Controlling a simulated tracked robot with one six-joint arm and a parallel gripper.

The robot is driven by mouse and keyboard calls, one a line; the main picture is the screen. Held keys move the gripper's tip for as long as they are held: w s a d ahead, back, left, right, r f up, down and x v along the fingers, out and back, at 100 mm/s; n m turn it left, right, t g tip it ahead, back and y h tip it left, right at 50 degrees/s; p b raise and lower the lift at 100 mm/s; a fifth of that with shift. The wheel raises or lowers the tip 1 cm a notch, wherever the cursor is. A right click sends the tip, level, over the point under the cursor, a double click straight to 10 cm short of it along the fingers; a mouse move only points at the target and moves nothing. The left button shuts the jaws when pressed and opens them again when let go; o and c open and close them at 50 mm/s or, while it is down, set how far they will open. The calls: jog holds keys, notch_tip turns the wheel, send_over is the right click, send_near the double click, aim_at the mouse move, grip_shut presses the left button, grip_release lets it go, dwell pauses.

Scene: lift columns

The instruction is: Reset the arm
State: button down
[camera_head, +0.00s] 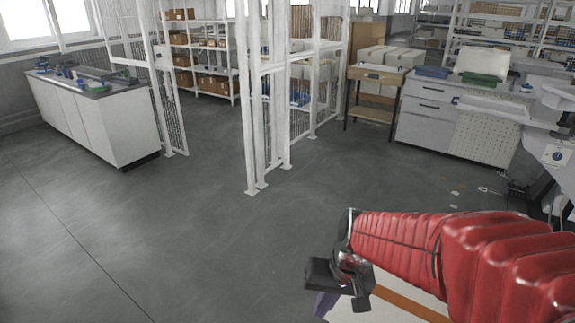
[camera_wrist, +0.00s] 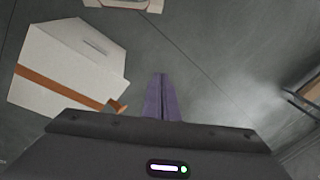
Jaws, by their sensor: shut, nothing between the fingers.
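My arm, in a red padded sleeve, reaches in from the lower right of the head view. My gripper (camera_head: 325,304) is at its end, and its purple fingers are partly hidden behind the wrist. In the wrist view my gripper (camera_wrist: 161,98) shows two purple fingers pressed together with nothing between them. It hangs over bare grey floor. A white box with an orange-brown tape stripe (camera_wrist: 68,60) lies left of the fingers in the wrist view, apart from them. In the head view the white box (camera_head: 385,300) is partly hidden behind my arm.
A white mesh fence with posts (camera_head: 250,110) stands in the middle. A white cabinet bench (camera_head: 95,115) is at left, and a drawer workbench (camera_head: 425,115) at right. Shelves (camera_head: 205,60) with cartons stand behind. Small scraps (camera_head: 455,193) lie on the floor at right. The left floor is clear.

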jog(key=s+d+r+t+h, duration=0.1)
jog(key=s+d+r+t, duration=0.1)
jog(key=s+d+r, duration=0.2)
jog(key=s+d+r+t+h, duration=0.1)
jog(key=s+d+r, duration=0.3)
jog(key=r, duration=0.5)
jog(key=shift+s+t, duration=0.8)
jog(key=shift+s, duration=0.1)
